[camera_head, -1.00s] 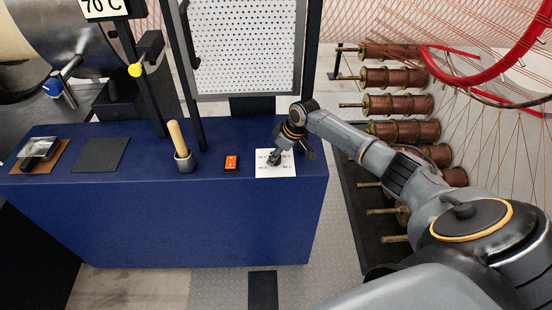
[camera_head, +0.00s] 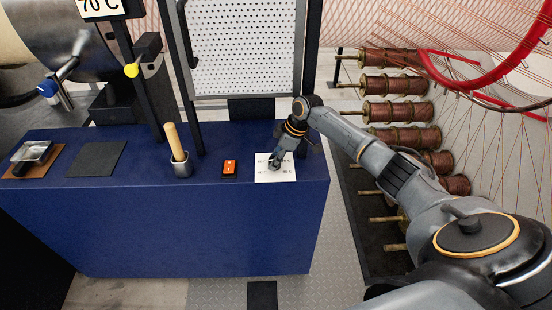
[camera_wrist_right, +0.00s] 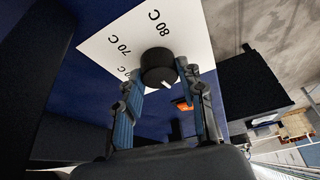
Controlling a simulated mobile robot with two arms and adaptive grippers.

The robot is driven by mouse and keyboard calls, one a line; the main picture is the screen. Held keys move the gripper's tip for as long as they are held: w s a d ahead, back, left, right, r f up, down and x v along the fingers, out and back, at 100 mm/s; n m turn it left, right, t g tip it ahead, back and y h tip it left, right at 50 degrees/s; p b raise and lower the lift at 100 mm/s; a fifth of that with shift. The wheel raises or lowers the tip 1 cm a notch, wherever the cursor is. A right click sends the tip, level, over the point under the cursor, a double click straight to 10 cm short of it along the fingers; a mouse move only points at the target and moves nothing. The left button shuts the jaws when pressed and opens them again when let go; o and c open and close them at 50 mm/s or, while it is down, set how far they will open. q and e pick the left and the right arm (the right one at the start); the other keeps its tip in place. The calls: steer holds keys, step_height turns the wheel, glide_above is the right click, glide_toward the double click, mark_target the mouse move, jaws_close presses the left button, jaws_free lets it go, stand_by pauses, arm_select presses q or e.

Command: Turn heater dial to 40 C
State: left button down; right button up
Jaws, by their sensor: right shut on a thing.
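The heater dial is a round black knob (camera_wrist_right: 158,68) with a short white mark, on a white card (camera_head: 288,176) with printed temperatures. In the right wrist view, 80 C and 70 C read clearly on the card and another label is partly hidden by a finger. The white mark faces down between the fingers, away from the 80 C label. My right gripper (camera_head: 275,163) comes down onto the card; in the wrist view its two fingers (camera_wrist_right: 160,80) are shut on the dial's sides. In the head view the gripper hides the dial. My left gripper is not in view.
The card lies on a blue counter (camera_head: 200,225). A sign reading 70 C (camera_head: 99,7) hangs upper left. Copper spools (camera_head: 395,112) stand right.

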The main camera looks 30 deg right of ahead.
steer(key=o, duration=1.2)
steer(key=v, duration=1.2)
steer(key=shift+w, duration=0.1)
steer(key=shift+a, duration=0.1)
